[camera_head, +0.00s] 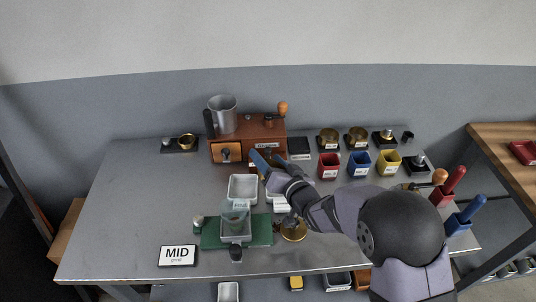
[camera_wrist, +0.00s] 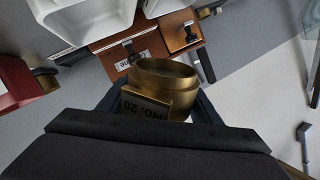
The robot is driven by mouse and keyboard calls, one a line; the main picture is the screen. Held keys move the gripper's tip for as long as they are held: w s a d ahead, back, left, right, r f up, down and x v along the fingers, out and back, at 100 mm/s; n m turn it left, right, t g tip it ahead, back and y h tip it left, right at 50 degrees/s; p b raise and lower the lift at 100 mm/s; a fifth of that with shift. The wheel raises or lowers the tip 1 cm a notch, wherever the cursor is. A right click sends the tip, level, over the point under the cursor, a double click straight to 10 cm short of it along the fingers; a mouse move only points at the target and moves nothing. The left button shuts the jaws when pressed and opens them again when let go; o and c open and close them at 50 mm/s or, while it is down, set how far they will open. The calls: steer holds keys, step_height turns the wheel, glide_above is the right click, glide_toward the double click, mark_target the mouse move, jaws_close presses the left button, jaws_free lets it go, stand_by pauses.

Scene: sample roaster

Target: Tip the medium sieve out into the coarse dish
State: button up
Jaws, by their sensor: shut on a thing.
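My gripper (camera_head: 262,165) is shut on a brass sieve (camera_wrist: 165,78), between its blue fingers in the wrist view. The sieve's plate reads NO. 20; whether it is the medium one I cannot tell. Its round opening shows, but its contents are unclear. In the head view my gripper is above the table in front of the wooden grinder, and mostly hides the sieve. Two white dishes stand near the middle: a left dish (camera_head: 242,186) and a right dish (camera_head: 279,200), partly hidden by my arm.
A wooden grinder (camera_head: 228,150) with a metal hopper stands behind. Brass sieves (camera_head: 328,138) and red, blue (camera_head: 359,164) and yellow cups stand at the back right. The table's left side is clear.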

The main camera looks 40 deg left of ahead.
steer(key=shift+w+m+g+h+p, duration=0.15)
steer(key=shift+m+g+p, duration=0.2)
steer(key=shift+m+p, duration=0.6)
steer(key=shift+w+m+g+h+p, duration=0.15)
steer(key=shift+m+g+p, duration=0.25)
steer(key=shift+p, duration=0.95)
steer(key=m+g+p, duration=0.1)
steer(key=p, duration=0.1)
steer(key=f+m+p, duration=0.1)
steer(key=p, duration=0.1)
steer(key=m+g+p, duration=0.1)
steer(key=m+p, duration=0.1)
steer(key=shift+w+f+g+p, duration=0.3)
steer(key=shift+w+g+p, duration=0.05)
steer(key=shift+w+p, duration=0.05)
steer(key=shift+w+d+f+m+g+p, duration=0.1)
steer(key=shift+w+f+m+g+p, duration=0.1)
steer(key=shift+f+m+g+p, duration=0.35)
steer(key=m+g, duration=0.1)
steer(key=m+b, duration=0.1)
steer(key=shift+w+m+g, duration=0.3)
steer(key=shift+m+g, duration=0.05)
steer(key=shift+m, duration=0.05)
steer(key=shift+r+m+g, duration=0.1)
steer(key=shift+m+g, duration=0.2)
steer(key=shift+r, duration=0.2)
steer(key=shift+r+p, duration=0.95)
steer(key=shift+r, duration=0.4)
